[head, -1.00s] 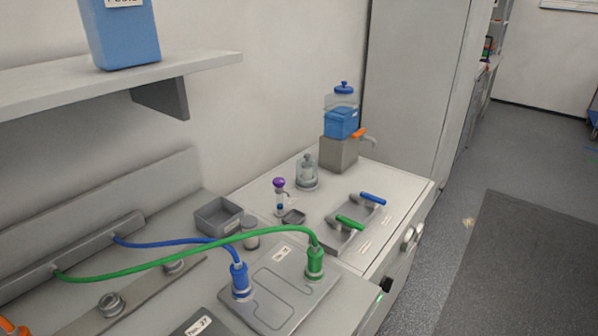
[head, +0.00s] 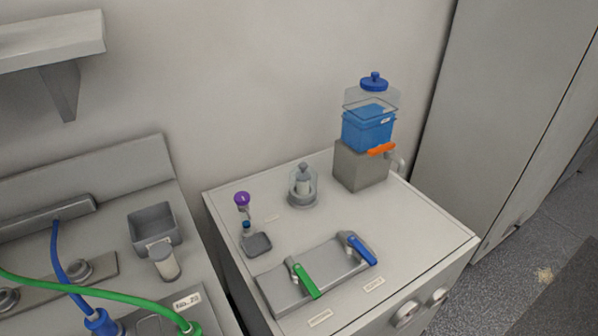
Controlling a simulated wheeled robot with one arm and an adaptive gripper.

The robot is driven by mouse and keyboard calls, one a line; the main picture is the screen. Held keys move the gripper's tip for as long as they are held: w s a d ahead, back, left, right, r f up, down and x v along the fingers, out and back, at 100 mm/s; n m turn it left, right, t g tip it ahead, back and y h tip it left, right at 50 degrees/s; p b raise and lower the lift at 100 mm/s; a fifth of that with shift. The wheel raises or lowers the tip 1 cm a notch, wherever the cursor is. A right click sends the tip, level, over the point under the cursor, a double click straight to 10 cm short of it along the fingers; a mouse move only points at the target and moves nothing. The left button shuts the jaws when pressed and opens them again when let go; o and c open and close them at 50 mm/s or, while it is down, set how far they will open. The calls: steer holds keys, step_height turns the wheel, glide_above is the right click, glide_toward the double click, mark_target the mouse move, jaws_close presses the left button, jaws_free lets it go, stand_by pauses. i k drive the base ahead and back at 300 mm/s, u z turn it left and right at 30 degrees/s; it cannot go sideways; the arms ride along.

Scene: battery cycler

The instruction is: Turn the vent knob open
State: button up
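Two round grey knobs sit on the front face of the white cabinet (head: 440,262) at lower right: a left knob (head: 405,313) and a right knob (head: 438,296). No readable label shows which one is the vent knob, and their turn position is too small to tell. On the cabinet top, a grey plate (head: 325,285) carries a green lever handle (head: 306,280) and a blue lever handle (head: 360,249), both pointing toward the front right. Small labels in front of them are unreadable. My gripper is not in view.
A blue-filled dispenser (head: 368,132) with an orange tap (head: 382,150) stands on a grey block (head: 360,165) at the back. A glass jar (head: 303,187), a purple-topped stand (head: 242,200) and a small tray (head: 257,244) stand nearby. Green (head: 100,290) and blue cables cross the left bench.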

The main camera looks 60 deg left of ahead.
mark_target(242, 198)
steer(key=i, duration=0.75)
steer(key=u, duration=3.95)
steer(key=i, duration=0.5)
steer(key=z, duration=0.05)
